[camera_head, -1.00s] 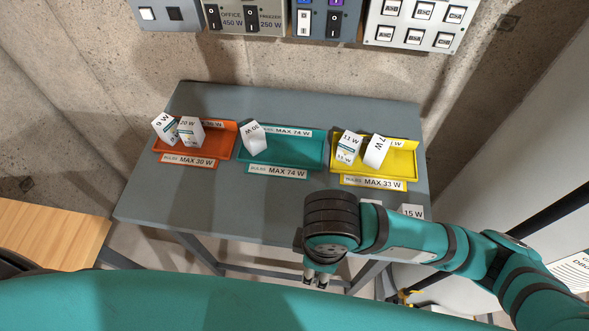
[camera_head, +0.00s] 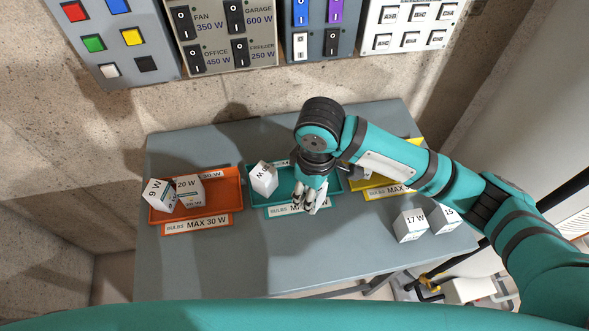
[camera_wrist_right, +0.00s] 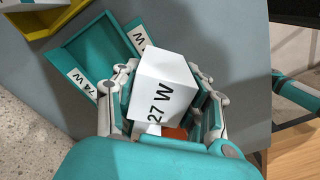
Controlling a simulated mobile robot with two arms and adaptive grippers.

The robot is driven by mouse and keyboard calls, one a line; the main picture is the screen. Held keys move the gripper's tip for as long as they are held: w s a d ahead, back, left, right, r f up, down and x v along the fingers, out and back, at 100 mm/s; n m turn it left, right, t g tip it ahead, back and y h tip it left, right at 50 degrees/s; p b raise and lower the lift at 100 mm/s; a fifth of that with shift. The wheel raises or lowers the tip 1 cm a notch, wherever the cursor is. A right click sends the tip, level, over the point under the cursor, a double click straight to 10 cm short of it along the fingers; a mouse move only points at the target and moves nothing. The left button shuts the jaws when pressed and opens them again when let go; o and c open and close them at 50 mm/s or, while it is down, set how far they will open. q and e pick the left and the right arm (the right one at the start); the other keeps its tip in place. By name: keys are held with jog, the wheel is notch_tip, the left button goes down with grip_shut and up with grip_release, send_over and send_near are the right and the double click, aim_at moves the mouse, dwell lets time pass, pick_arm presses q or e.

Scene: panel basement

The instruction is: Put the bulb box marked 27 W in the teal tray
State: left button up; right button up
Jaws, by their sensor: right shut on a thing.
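The white bulb box marked 27 W (camera_wrist_right: 163,88) is between the fingers of my right gripper (camera_wrist_right: 165,95) in the right wrist view. In the head view my right gripper (camera_head: 309,203) is over the front of the teal tray (camera_head: 285,186); the box is hardly visible there behind the fingers. The teal tray, labelled MAX 74 W, also shows in the wrist view (camera_wrist_right: 90,55), at upper left. Another white box (camera_head: 264,178), its marking partly readable, sits at the tray's left end.
The orange tray (camera_head: 225,208) on the left holds boxes marked 9 W and 20 W. The yellow tray (camera_head: 372,193) is partly hidden by my right arm. A 17 W box (camera_head: 410,226) and a 15 W box (camera_head: 443,218) stand at the table's right. Switch panels (camera_head: 222,32) are on the wall.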

jog(key=w+a, duration=0.1)
jog(key=w, duration=0.1)
jog(key=w+a+p, duration=0.1)
jog(key=w, duration=0.2)
jog(key=w+a, duration=0.2)
jog(key=shift+w+f, duration=0.2)
jog(key=shift+f, duration=0.15)
notch_tip(320, 180, down, 3)
jog(key=shift+d+r+p, duration=0.15)
jog(key=shift+p, duration=0.7)
jog(key=shift+f, duration=0.35)
pick_arm(q)
jog(key=shift+w+a+r, duration=0.2)
jog(key=shift+r, duration=0.3)
jog(key=shift+w+a+r, duration=0.2)
jog(key=shift+r, duration=0.3)
jog(key=shift+w+a+r, duration=0.2)
jog(key=shift+r, duration=0.3)
pick_arm(e)
jog(key=shift+f, duration=0.2)
jog(key=o, duration=1.1)
pick_arm(q)
jog(key=shift+a, duration=0.3)
pick_arm(e)
jog(key=shift+o, duration=0.2)
